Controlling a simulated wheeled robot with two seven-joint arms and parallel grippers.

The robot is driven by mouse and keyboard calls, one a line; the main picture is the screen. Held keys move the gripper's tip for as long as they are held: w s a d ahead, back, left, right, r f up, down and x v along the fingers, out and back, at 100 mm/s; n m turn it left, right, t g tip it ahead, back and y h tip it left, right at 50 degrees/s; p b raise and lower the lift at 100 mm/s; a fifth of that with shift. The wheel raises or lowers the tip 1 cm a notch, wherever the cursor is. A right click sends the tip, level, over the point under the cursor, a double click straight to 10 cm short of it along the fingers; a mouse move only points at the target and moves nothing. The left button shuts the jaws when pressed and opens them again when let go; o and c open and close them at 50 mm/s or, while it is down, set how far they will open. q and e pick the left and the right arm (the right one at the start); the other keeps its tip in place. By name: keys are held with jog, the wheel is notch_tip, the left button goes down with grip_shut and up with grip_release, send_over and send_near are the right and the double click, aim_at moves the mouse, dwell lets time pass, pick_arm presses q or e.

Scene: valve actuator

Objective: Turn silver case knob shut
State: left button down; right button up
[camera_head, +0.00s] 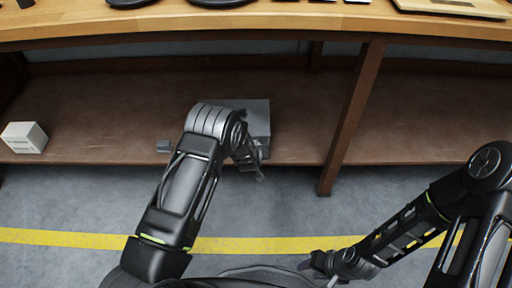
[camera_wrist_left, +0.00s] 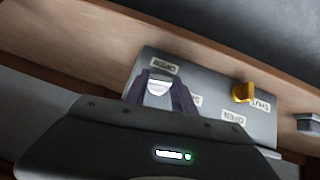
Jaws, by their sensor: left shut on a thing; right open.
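The silver case (camera_head: 258,120) sits on the lower shelf, partly hidden behind my left arm in the head view. In the left wrist view, the case (camera_wrist_left: 210,90) shows its face with OPEN and SHUT labels that read upside down. My left gripper (camera_wrist_left: 160,92) is shut on a pale silver knob (camera_wrist_left: 158,87) on this face; one label beside it is partly covered. A yellow knob (camera_wrist_left: 243,92) stands free to its right, near its own SHUT and OPEN labels. In the head view, my left gripper (camera_head: 252,168) is at the case front. My right gripper (camera_head: 312,265) is open, low over the floor.
The brown lower shelf (camera_head: 100,115) runs under a wooden worktop (camera_head: 270,20). A white box (camera_head: 24,137) stands at far left, and a small grey block (camera_head: 164,146) lies left of my left arm. A wooden post (camera_head: 352,120) stands right of the case.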

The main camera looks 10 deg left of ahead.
pick_arm(q)
jog(key=shift+w+d+m+y, duration=0.1)
jog(key=shift+m+y, duration=0.2)
jog(key=shift+y, duration=0.1)
jog(key=c, duration=1.3)
grip_release()
jog(key=p+v, duration=0.2)
jog(key=v, duration=0.5)
jog(key=shift+s+r+p, duration=0.25)
jog(key=shift+r+p, duration=0.05)
jog(key=shift+p, duration=0.1)
jog(key=shift+d, duration=0.1)
